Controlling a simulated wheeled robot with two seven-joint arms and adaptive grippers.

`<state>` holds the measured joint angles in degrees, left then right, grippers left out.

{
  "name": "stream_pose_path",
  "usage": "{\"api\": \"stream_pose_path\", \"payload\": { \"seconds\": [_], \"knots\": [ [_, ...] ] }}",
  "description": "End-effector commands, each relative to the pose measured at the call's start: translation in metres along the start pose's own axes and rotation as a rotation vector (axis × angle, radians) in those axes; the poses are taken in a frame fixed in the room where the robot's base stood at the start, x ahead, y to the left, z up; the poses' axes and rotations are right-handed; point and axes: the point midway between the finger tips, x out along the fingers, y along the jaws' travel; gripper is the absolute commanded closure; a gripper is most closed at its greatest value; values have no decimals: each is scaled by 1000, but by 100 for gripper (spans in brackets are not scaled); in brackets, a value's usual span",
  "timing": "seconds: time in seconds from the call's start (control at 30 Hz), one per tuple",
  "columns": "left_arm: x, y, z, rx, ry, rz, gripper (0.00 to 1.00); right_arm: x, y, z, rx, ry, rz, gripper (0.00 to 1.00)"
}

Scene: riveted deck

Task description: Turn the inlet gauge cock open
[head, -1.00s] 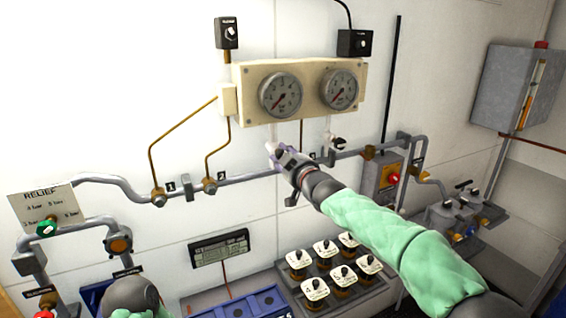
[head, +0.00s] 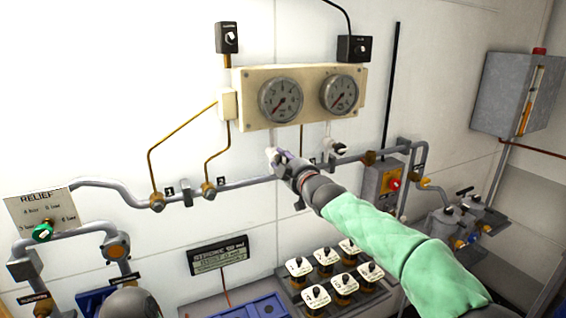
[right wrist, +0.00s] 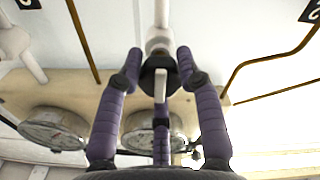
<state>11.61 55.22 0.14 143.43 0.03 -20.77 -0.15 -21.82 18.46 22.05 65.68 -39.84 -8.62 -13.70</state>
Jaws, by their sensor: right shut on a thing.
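Two round gauges sit on a cream panel on the wall, a left gauge (head: 281,98) and a right gauge (head: 339,94). My right gripper (head: 279,160) is at the cock below the left gauge. In the right wrist view, its purple fingers close around the cock's black knob with a pale lever (right wrist: 160,80), under a white pipe fitting. A second cock (head: 338,150), below the right gauge, is free. The gripper hides most of the held cock in the head view. I cannot read which cock is the inlet.
A grey pipe (head: 245,184) runs along the wall behind the gripper, with brass lines rising from it. A relief sign (head: 41,207) with a green knob is at left. Several white-topped knobs (head: 325,257) stand below the right arm. A red-knobbed box (head: 383,180) is to the right.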

Motion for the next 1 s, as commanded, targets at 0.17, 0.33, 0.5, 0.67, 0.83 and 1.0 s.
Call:
{"api": "stream_pose_path", "payload": {
  "seconds": [0.17, 0.33, 0.5, 0.67, 0.83, 1.0],
  "knots": [
    [0, 0, 0, 0, 0, 0, 30, 1, -3, 3, -1, -5, -4, 47],
    [0, 0, 0, 0, 0, 0, 30, 0, -2, 2, 0, -3, -2, 40],
    [0, 0, 0, 0, 0, 0, 30, 0, -1, 1, 0, -2, -1, 40],
    [0, 0, 0, 0, 0, 0, 30, -5, 0, 1, 1, -1, -1, 40],
    [0, 0, 0, 0, 0, 0, 30, -20, 0, 0, 1, -1, -1, 40],
    [0, 0, 0, 0, 0, 0, 30, -42, 1, 0, 1, -1, 1, 40]
  ]
}}
